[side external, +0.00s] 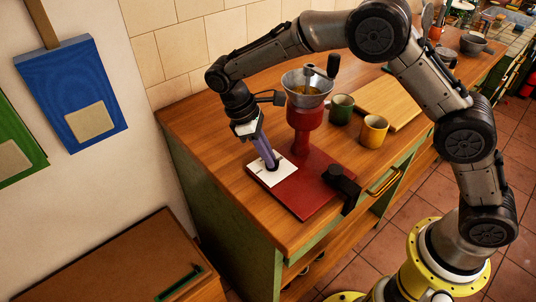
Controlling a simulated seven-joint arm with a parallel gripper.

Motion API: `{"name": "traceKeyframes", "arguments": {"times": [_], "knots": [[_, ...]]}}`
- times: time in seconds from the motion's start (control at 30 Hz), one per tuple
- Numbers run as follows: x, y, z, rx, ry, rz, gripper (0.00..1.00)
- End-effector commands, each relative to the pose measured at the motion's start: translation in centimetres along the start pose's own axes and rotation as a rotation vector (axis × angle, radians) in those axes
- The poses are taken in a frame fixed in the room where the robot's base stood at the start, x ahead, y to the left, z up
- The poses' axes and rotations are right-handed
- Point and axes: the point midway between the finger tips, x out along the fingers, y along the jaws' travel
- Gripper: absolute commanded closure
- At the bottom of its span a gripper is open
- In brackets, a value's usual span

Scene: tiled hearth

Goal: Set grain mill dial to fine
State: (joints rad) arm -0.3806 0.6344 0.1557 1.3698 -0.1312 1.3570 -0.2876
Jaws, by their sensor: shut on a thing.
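The grain mill stands on the wooden counter, with a red body (305,124), a metal hopper (307,86) holding grain, and a red base board (308,193). A white dial plate (272,171) lies on the base board's left part. My gripper (271,163) points down at the plate, its purple fingers shut on the small dial in the plate's middle. The fingers hide most of the dial, and its setting cannot be read from here.
A green mug (341,108) and a yellow mug (374,131) stand right of the mill near a wooden cutting board (385,100). A black clamp (342,182) holds the board's front right corner. The counter's left end is clear.

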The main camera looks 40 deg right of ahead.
Motion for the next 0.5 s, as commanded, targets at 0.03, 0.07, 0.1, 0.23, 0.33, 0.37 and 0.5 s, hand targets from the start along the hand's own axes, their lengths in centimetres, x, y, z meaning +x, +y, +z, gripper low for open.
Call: {"name": "traceKeyframes", "arguments": {"times": [0.03,0.07,0.1,0.23,0.33,0.37,0.5], "knots": [[-0.09,0.12,0.0,0.043,0.002,-0.018,1.0],[-0.11,0.15,-0.02,0.07,0.003,-0.029,1.0],[-0.11,0.18,-0.02,0.104,0.003,-0.044,1.0],[-0.09,0.32,0.02,0.218,0.003,-0.091,1.0],[-0.09,0.39,0.06,0.305,0.003,-0.127,1.0],[-0.09,0.42,0.06,0.333,0.003,-0.139,1.0],[-0.1,0.53,0.11,0.455,0.004,-0.19,1.0]]}}
